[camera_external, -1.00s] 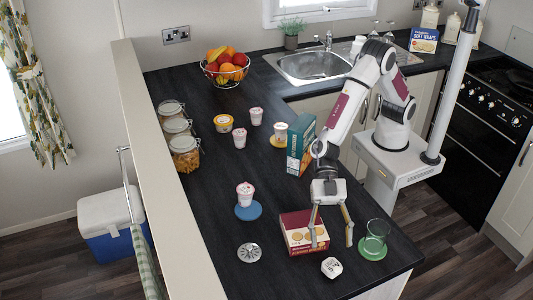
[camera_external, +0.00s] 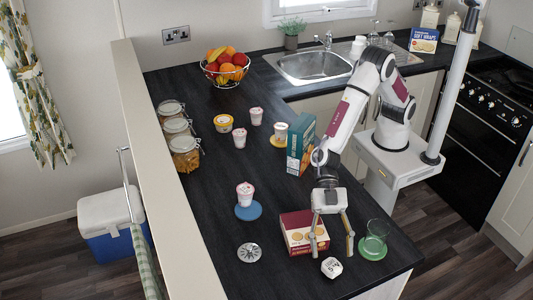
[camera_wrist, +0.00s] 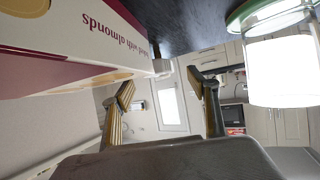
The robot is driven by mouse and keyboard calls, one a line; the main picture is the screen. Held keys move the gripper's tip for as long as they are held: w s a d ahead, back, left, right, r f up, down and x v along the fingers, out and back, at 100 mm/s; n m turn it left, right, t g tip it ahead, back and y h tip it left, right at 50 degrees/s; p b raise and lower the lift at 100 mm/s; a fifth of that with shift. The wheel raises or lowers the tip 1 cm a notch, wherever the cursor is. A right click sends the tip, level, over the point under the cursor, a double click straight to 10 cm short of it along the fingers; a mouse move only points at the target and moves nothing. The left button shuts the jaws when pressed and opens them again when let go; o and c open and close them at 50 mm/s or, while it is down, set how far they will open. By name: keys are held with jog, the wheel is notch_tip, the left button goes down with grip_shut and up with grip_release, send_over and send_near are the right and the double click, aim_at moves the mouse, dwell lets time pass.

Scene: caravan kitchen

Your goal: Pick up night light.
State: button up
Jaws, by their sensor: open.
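A small white rounded block with dark markings (camera_external: 331,267), which looks like the night light, lies on the dark worktop near its front edge. In the wrist view a small pale block (camera_wrist: 162,67), apparently the same one, shows beyond and between the fingertips. My gripper (camera_external: 331,248) is open and empty, with its two fingers spread just behind the block. In the wrist view my gripper (camera_wrist: 161,88) shows a clear gap between its fingers. I cannot tell the exact distance to the block.
A red biscuit box (camera_external: 304,234) stands close by my gripper's left finger. A glass (camera_external: 375,236) on a green coaster (camera_external: 372,253) is close on the right. A metal disc (camera_external: 249,252) lies further left, and a cup (camera_external: 245,194) stands on a blue coaster (camera_external: 248,212).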

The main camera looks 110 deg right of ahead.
aim_at(332, 262)
jog(key=shift+a+f, duration=0.1)
jog(key=shift+w+x, duration=0.1)
jog(key=shift+x, duration=1.15)
jog(key=shift+w+x, duration=0.15)
jog(key=shift+x, duration=1.15)
jog(key=shift+s, duration=0.1)
jog(key=c, duration=1.2)
